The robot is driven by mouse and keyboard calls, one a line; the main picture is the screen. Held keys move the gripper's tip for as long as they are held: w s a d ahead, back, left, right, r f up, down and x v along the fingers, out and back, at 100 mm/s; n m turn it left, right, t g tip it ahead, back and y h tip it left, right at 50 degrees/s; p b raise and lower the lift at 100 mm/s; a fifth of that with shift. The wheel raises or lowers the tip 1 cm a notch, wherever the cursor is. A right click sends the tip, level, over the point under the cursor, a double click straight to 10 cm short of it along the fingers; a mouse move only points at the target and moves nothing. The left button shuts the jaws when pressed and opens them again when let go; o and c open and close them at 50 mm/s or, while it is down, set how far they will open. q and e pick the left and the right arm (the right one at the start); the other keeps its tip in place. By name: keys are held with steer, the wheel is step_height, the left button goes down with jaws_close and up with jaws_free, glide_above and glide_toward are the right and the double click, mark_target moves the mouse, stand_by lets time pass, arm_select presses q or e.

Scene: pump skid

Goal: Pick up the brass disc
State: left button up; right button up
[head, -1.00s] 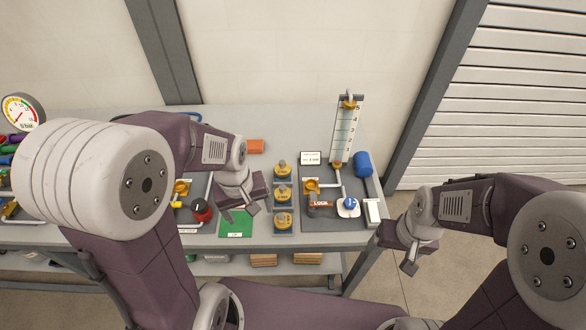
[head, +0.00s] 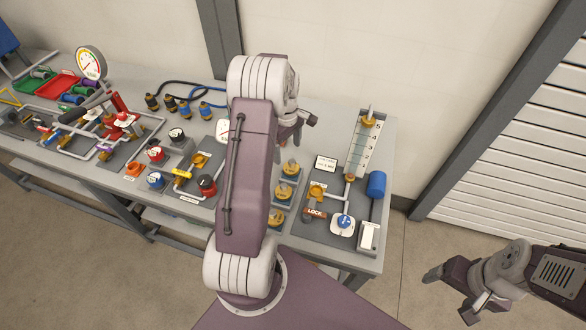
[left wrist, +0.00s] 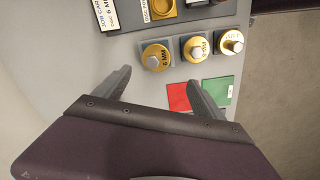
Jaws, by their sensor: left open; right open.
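Three brass discs with grey knobs sit in a row on blue-grey bases. In the head view they are the back disc (head: 291,167), middle disc (head: 283,190) and front disc (head: 276,216), partly beside my left arm. The left wrist view shows the left disc (left wrist: 155,58) marked 6 MM, the middle disc (left wrist: 195,49) marked 8 MM, and the right disc (left wrist: 231,42), its label unclear. My left gripper (left wrist: 159,77) is open and empty, with the 6 MM disc just beyond its fingertips. It also shows in the head view (head: 304,133). My right gripper (head: 450,292) is open and empty, off the bench.
A red pad (left wrist: 178,96) and a green pad (left wrist: 218,90) lie on the bench near my left fingers. A job card (left wrist: 106,14) stands near the discs. To the right is a panel with a scale gauge (head: 364,145) and a blue cylinder (head: 377,185).

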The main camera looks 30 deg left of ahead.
mark_target(291, 162)
arm_select(q)
steer(key=f, duration=0.1)
steer(key=d+f, duration=0.1)
steer(key=w+f, duration=0.1)
steer(key=shift+d+f+p, duration=0.15)
steer(key=shift+d+p, duration=0.05)
steer(key=shift+p, duration=0.15)
steer(key=shift+w+d+f, duration=0.1)
steer(key=shift+w, duration=0.05)
steer(key=f, duration=0.1)
steer(key=f+p, duration=0.1)
steer(key=f, duration=0.1)
steer(key=a+f+p, duration=0.1)
steer(key=shift+s+f, duration=0.3)
steer(key=shift+f, duration=0.05)
steer(key=shift+w+d+f, duration=0.2)
steer(key=shift+w+d, duration=0.05)
steer(key=shift+c, duration=0.7)
steer(key=shift+s, duration=0.1)
steer(key=c, duration=1.5)
arm_select(e)
steer(key=shift+w+d+r, duration=0.2)
steer(key=shift+d+r, duration=0.1)
steer(key=shift+r, duration=0.35)
steer(key=shift+w+d+r, duration=0.2)
steer(key=shift+d+r, duration=0.05)
steer(key=shift+r, duration=0.35)
